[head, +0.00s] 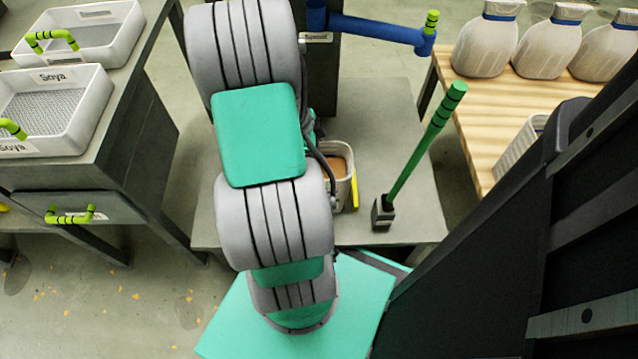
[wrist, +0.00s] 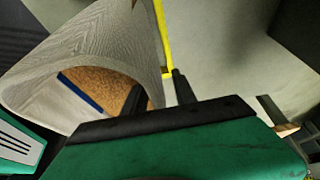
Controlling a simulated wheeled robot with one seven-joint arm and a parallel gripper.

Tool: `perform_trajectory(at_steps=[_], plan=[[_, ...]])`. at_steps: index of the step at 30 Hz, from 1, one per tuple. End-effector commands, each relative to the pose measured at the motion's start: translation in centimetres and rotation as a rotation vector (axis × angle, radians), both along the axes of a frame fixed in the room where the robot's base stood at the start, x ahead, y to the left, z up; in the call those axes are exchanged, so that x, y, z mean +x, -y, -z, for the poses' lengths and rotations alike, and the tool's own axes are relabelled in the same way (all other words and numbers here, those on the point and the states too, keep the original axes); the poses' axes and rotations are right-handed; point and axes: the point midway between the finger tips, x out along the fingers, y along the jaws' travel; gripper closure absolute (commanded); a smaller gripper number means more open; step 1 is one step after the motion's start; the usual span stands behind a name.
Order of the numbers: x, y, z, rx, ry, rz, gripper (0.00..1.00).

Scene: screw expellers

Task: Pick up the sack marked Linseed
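Three pale sacks with blue ties stand in a row on the wooden slatted top at the upper right of the head view: a left one (head: 485,42), a middle one (head: 551,43) and a right one (head: 609,50), partly cut off. No Linseed marking is readable on any of them. My gripper (wrist: 157,81) shows in the wrist view with its two fingers apart and no sack between them. It is at the rim of a pale container (wrist: 85,40) holding brown material (wrist: 102,88). Whether it touches the rim is unclear.
The pale container (head: 343,165) stands on a grey platform (head: 400,130) beside a green lever (head: 425,145). A blue handle (head: 370,28) sticks out above. White trays marked Soya (head: 50,110) sit on the left bench. The slatted top (head: 465,120) has bare room in front of the sacks.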

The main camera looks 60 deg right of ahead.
Motion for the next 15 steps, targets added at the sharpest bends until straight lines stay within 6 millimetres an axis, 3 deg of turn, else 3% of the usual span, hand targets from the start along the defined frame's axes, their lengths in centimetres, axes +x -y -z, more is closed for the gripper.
perform_trajectory(at_steps=[15], plan=[[0.08, -0.02, 0.27, 0.0, 0.001, -0.002, 0.67]])
